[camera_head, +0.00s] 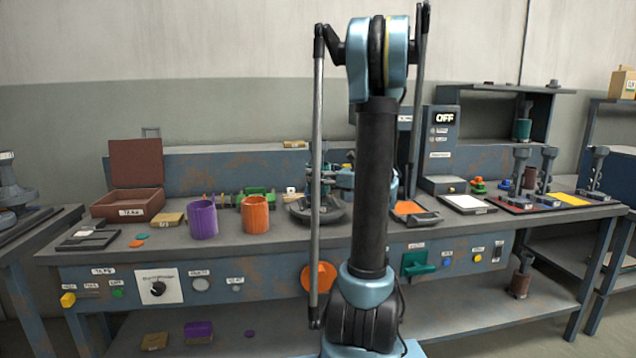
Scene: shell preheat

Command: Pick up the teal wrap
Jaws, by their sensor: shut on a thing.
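A teal cylinder (522,129) with a grey top stands upright on the raised shelf at the right. It looks like the teal wrap, but it is small here. My arm rises through the middle of the view and folds over toward the bench. My gripper (326,182) shows only in part, behind my arm and above the bench left of centre. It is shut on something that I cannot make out. My gripper is well to the left of the teal cylinder and apart from it.
The long bench (185,240) holds a purple cup (203,220), an orange cup (255,214), an open brown box (127,203) and a dark round stand (315,212). Grey clamp tools (547,170) crowd the right end. A teal handle (418,262) juts from the bench front.

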